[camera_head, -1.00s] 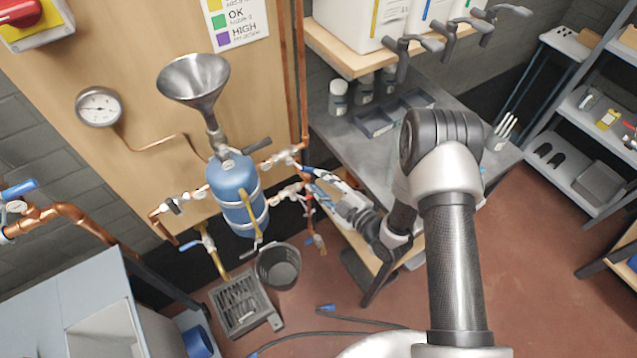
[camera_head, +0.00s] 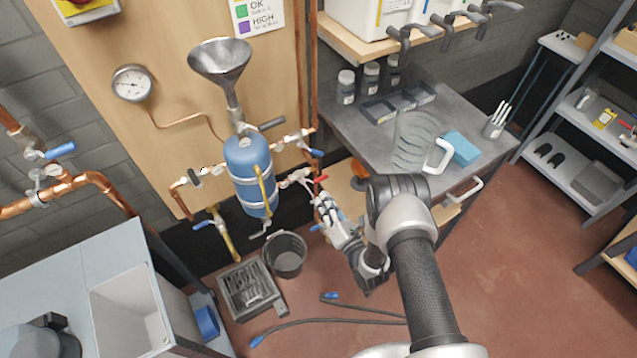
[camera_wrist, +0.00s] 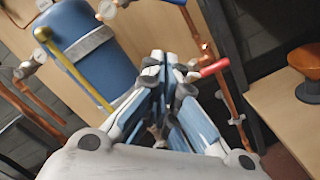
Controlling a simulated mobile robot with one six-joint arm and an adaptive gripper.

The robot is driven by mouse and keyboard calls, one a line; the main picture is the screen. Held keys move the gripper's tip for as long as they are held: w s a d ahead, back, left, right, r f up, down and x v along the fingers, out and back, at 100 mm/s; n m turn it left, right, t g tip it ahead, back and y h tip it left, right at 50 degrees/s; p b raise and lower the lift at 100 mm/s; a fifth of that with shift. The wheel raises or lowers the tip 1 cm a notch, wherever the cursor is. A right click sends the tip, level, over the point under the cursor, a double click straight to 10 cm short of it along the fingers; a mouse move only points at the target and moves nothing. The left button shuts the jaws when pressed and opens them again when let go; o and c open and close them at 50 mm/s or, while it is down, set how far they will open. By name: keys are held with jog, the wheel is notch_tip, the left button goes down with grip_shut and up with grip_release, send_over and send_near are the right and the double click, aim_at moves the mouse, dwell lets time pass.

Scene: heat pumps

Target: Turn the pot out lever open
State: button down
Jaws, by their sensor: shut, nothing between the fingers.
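The blue pot (camera_head: 248,175) hangs on the wooden board under a metal funnel (camera_head: 220,65). To its right, a short branch carries a red lever (camera_head: 321,179). The red lever also shows in the wrist view (camera_wrist: 213,68), just right of my fingertips. A blue lever (camera_head: 317,153) sits higher on the right-hand pipe. A grey handle (camera_head: 259,234) is under the pot. I cannot read which lever is the pot out lever. My gripper (camera_head: 322,200) is shut and empty, right of the pot and close below the red lever; I cannot tell if they touch. It also shows in the wrist view (camera_wrist: 161,62).
A black bucket (camera_head: 286,255) and a floor grate (camera_head: 250,288) stand below the pot. A grey workbench (camera_head: 350,125) is to the right. A yellow gauge tube (camera_wrist: 75,68) runs along the pot. Hoses (camera_head: 335,321) lie on the floor.

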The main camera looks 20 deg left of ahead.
aim_at(311, 150)
jog(key=w+a+r+b, duration=0.3)
jog(key=w+a, duration=0.3)
jog(key=w, duration=0.3)
jog(key=shift+b, duration=0.45)
